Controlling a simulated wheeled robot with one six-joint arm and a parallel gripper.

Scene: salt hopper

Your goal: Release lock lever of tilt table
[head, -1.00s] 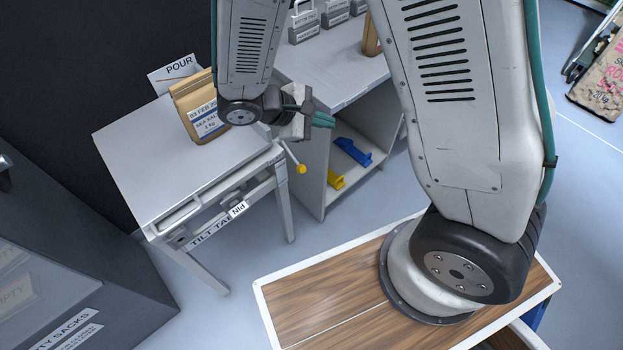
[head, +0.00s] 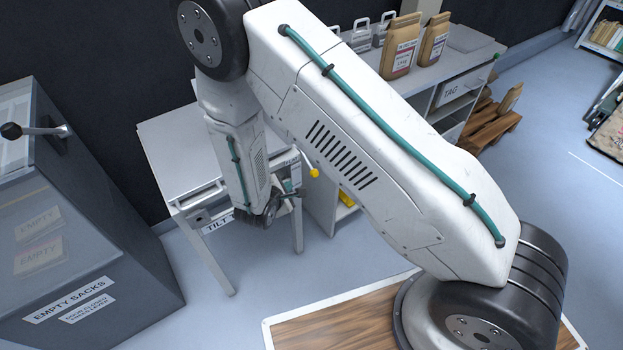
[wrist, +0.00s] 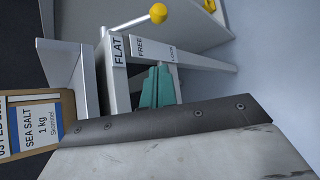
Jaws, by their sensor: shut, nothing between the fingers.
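The tilt table (head: 165,140) stands left of centre in the head view, its grey top looking level. Its lever ends in a yellow knob (head: 314,173) beside the right front corner. In the wrist view the lever's yellow knob (wrist: 158,13) is at the top, its rod running down-left towards the frame. My gripper (wrist: 157,86) shows teal fingers, shut and empty, close to these labels and apart from the knob. In the head view my arm hides most of the gripper and part of the table.
A sea salt sack (wrist: 38,125) shows at the wrist view's left. A grey cabinet labelled EMPTY SACKS (head: 80,220) stands left of the table. A bench (head: 400,90) with sacks stands behind my arm. Open floor (head: 190,285) lies in front of the table.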

